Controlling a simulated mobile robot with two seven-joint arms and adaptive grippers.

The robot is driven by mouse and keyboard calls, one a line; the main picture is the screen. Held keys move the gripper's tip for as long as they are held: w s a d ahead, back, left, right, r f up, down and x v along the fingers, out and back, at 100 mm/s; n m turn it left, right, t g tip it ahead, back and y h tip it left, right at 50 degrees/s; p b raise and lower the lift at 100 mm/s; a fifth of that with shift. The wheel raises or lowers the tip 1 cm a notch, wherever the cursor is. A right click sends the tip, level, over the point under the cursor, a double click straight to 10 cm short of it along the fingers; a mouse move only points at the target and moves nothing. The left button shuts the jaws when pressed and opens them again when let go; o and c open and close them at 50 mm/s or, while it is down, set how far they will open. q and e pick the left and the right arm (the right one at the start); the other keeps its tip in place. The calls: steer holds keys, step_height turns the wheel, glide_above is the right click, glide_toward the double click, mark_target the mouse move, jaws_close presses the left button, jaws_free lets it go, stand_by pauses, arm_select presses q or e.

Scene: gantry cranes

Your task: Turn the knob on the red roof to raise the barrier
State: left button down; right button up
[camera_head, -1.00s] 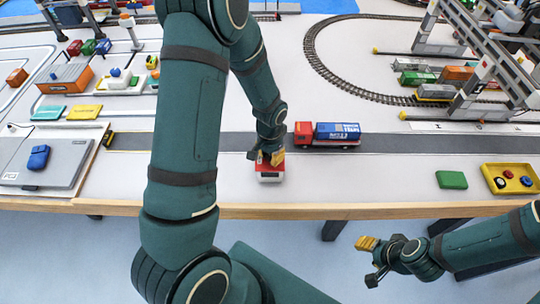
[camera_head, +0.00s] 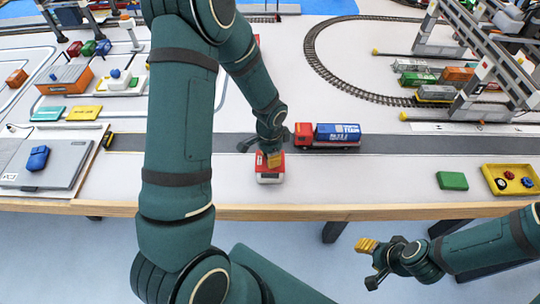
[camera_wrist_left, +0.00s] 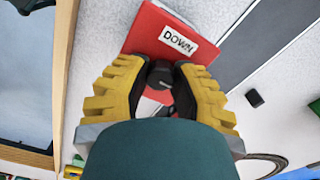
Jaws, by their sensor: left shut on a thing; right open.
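The small white hut with the red roof (camera_head: 268,172) stands near the table's front edge. In the left wrist view its red roof (camera_wrist_left: 158,32) carries a white label reading DOWN (camera_wrist_left: 178,41). My left gripper (camera_head: 272,159) is over the roof, pointing down. In the left wrist view its yellow fingers (camera_wrist_left: 160,88) are shut on the dark knob (camera_wrist_left: 160,72), one on each side. The fingers hide part of the knob and roof. I cannot make out the barrier. My right gripper (camera_head: 370,262) is open and empty, in front of the table edge.
A red truck with a blue load (camera_head: 336,135) stands on the grey road just right of my left gripper. A green block (camera_head: 452,180) and a yellow tray (camera_head: 490,187) lie at the right. A grey panel (camera_head: 68,165) is at the left. The table between hut and green block is clear.

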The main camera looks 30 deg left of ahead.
arm_select(q)
steer(key=c, duration=0.7)
jaws_free()
steer(key=shift+c, duration=0.2)
step_height(320, 180, up, 12)
